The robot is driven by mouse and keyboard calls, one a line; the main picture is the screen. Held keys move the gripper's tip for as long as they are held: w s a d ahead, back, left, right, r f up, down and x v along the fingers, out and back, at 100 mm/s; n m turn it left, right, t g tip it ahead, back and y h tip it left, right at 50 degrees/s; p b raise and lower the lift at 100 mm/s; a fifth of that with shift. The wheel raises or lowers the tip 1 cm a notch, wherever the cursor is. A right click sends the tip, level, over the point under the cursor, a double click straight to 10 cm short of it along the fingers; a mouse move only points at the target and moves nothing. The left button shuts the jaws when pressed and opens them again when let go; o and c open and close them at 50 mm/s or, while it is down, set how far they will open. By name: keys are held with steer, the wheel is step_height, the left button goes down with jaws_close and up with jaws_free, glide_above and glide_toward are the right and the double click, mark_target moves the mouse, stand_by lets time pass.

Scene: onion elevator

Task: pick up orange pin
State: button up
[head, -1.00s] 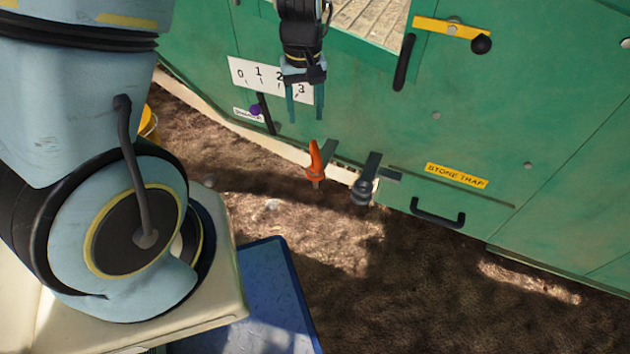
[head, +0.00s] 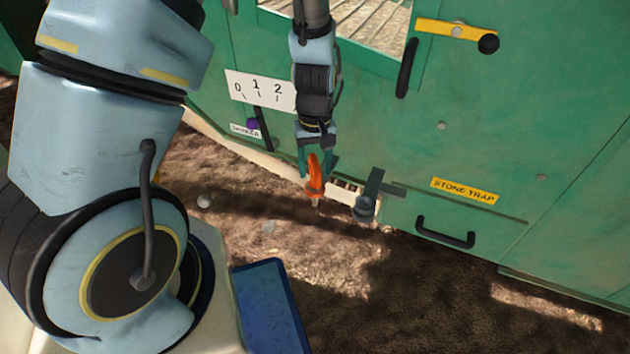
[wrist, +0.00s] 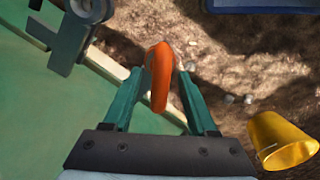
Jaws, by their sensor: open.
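The orange pin (head: 314,176) stands upright at the lower edge of the green machine, left of a dark latch (head: 369,196). My gripper (head: 317,168) has come down over it, with its fingers around the pin's upper part. In the wrist view the orange pin (wrist: 159,76) shows between the two green fingers of my gripper (wrist: 158,90). The pin's lower end is hidden in the wrist view.
The green machine wall (head: 520,120) rises behind the pin, with a black handle (head: 446,238) at lower right. A blue plate (head: 270,310) lies at the bottom. Open soil lies in front.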

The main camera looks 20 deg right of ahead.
step_height(320, 180, down, 2)
steer(key=shift+f, duration=0.1)
jaws_close()
stand_by(0.4)
stand_by(0.3)
